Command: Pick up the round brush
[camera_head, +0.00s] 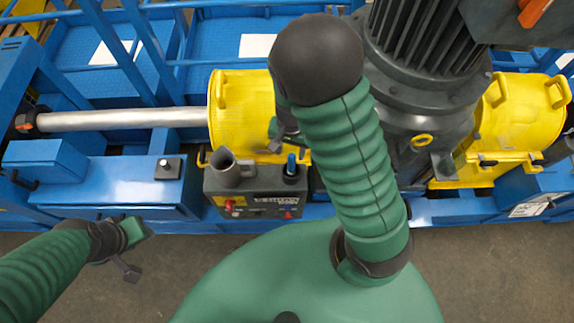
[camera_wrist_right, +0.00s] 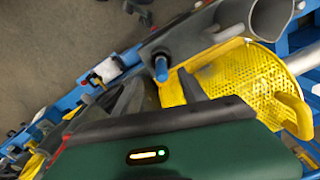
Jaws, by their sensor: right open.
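A slim upright blue handle (camera_head: 291,164), likely the round brush, stands in a dark round holder on the grey control box (camera_head: 252,205). Its lower part is hidden. In the right wrist view the blue handle (camera_wrist_right: 161,68) shows just beyond the fingertips. My right gripper (camera_wrist_right: 160,88) is open and empty, its two dark fingers spread on either side of the line to the handle, apart from it. In the head view my right gripper (camera_head: 279,132) is partly hidden behind my forearm, above and behind the handle. My left gripper (camera_head: 134,250) hangs at lower left, away from the box; its jaw opening is unclear.
A grey open cup (camera_head: 229,168) stands left of the handle on the box. A yellow perforated guard (camera_head: 238,105) lies behind, with a metal shaft (camera_head: 120,118) to its left. A large grey motor (camera_head: 415,110) stands at right. Open floor is in front.

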